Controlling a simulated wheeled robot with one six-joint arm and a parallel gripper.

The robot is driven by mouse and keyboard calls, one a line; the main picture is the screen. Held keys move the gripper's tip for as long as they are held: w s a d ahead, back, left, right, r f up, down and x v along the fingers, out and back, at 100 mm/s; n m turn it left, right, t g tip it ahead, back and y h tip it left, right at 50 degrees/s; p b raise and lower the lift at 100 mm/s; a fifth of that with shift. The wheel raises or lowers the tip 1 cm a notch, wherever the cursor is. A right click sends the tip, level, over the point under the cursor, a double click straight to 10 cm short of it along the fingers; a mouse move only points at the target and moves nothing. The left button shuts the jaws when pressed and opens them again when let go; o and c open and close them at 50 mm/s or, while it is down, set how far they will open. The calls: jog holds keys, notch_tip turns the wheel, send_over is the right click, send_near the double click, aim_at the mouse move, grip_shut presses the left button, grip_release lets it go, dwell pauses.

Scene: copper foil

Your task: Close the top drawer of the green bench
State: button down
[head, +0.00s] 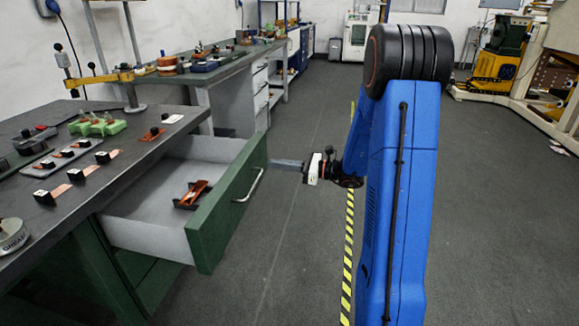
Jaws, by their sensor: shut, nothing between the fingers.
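The green bench (82,236) with a dark top stands at the left in the head view. Its top drawer (228,207) is pulled well out, with a green front, a metal handle (249,186) and pale inner walls. An orange-brown part (192,194) lies inside the drawer. My gripper (276,163) is at the end of my blue arm, to the right of the drawer front near its far end. It is shut and empty and points left toward the front. Whether its tip touches the front I cannot tell.
Small parts and copper strips (75,174) and a green block (97,124) lie on the bench top. A second workbench (205,72) stands behind. The grey floor right of the drawer is open, with a yellow-black stripe (348,240). Yellow machinery (497,60) stands far right.

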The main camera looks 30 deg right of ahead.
jog(key=shift+x, duration=1.25)
jog(key=shift+a, duration=0.1)
jog(key=x, duration=2.8)
jog(key=shift+w+a, duration=0.3)
jog(key=shift+w+a+r, duration=0.1)
jog(key=shift+r, duration=0.1)
